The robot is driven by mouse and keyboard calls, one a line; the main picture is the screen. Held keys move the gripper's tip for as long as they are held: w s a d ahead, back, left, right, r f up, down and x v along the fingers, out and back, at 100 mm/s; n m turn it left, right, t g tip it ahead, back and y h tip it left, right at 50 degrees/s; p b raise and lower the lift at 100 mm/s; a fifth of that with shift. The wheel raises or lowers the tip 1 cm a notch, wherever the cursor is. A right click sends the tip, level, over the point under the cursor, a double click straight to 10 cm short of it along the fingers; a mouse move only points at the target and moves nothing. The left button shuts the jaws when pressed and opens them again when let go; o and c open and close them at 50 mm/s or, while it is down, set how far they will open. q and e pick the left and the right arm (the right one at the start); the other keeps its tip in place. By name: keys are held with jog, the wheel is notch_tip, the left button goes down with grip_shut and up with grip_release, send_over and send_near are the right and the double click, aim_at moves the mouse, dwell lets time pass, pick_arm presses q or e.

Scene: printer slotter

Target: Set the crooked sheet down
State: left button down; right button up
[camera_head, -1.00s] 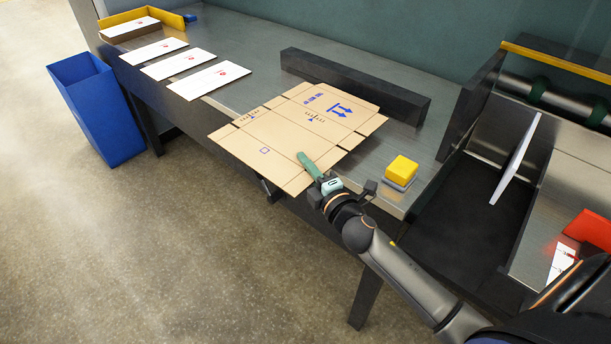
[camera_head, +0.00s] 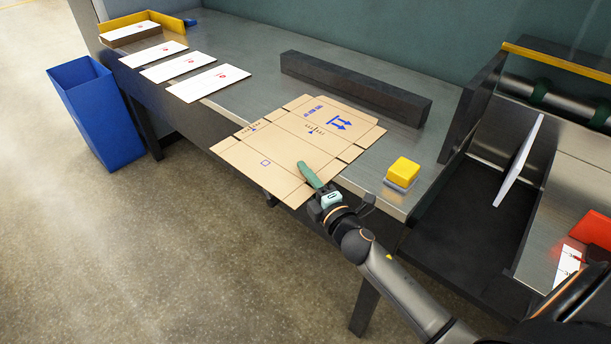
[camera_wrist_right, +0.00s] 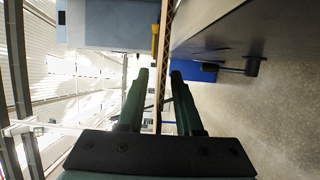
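The crooked sheet, a flat brown cardboard blank with blue print (camera_head: 295,145), lies at an angle across the front of the metal table in the head view. Its near part juts out past the table edge. My right gripper (camera_head: 304,172) is at its near right edge, with one green finger above the board. In the right wrist view the sheet (camera_wrist_right: 160,68) shows edge-on as a thin brown strip between the fingers of my right gripper (camera_wrist_right: 160,74). The fingers stand apart, with gaps beside the strip. The lower finger is hidden in the head view. My left gripper is not in view.
A dark bar (camera_head: 355,88) stands behind the sheet. A yellow button block (camera_head: 403,171) sits to its right. Several white printed sheets (camera_head: 208,83) lie at the left, near a yellow-edged corner tray (camera_head: 162,17). A blue bin (camera_head: 100,115) stands on the floor.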

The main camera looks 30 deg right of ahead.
jog(key=shift+r, duration=0.1)
jog(key=shift+s, duration=0.2)
jog(key=s, duration=1.2)
jog(key=s+a+f+m+g+y, duration=0.1)
jog(key=s+a+f+m+g, duration=0.3)
jog(key=f, duration=0.6)
jog(key=s+a+f+m+g+y, duration=0.2)
jog(key=s+a+f+m+g, duration=0.3)
jog(key=s+a+f+m, duration=0.3)
notch_tip(320, 180, down, 2)
jog(key=a+m, duration=0.1)
jog(key=m, duration=0.2)
jog(key=shift+s+m+b, duration=0.2)
jog(key=shift+m+b, duration=0.1)
jog(key=shift+b, duration=0.05)
